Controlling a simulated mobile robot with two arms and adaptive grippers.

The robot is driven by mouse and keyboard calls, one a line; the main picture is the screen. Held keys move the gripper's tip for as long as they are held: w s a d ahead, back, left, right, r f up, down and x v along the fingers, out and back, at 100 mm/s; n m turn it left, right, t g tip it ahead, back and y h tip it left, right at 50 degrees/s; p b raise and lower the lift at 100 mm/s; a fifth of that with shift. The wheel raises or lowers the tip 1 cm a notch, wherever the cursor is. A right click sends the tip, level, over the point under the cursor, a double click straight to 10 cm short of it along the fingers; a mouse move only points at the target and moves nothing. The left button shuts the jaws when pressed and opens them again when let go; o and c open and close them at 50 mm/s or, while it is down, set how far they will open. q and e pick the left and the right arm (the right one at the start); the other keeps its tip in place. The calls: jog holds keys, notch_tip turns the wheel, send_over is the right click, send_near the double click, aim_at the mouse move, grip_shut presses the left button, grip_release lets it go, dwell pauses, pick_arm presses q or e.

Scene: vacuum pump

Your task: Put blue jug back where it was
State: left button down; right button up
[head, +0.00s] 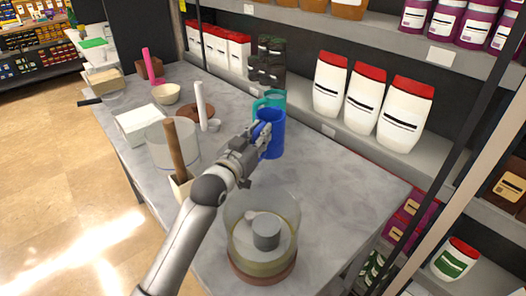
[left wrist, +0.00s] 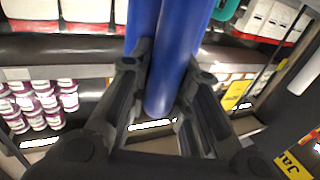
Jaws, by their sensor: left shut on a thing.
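The blue jug (head: 270,136) stands upright on the grey table, towards its back edge near the shelves. My left gripper (head: 254,137) is at the jug's left side in the head view, shut on it. In the left wrist view the jug (left wrist: 166,75) fills the upper middle, and the gripper's fingers (left wrist: 165,85) close around a blue upright part that looks like its handle. The jug's base is partly hidden by the gripper in the head view. My right gripper is not in view.
A teal jug (head: 274,98) stands just behind the blue one. A glass vacuum chamber (head: 262,237) stands at the front of the table (head: 340,190). A clear container (head: 172,143) and a wooden-handled tool (head: 176,150) are to the left. White red-capped bottles (head: 376,98) line the shelf. Table right of the jug is clear.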

pick_arm(q)
jog(key=shift+f, duration=0.65)
notch_tip(320, 180, down, 4)
jog(key=shift+r, duration=0.25)
jog(key=shift+f, duration=0.15)
jog(key=c, duration=1.3)
grip_release()
jog(key=shift+f, duration=0.1)
jog(key=shift+c, duration=0.2)
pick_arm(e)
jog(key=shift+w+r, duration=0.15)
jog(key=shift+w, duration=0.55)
pick_arm(q)
jog(key=shift+s, duration=0.1)
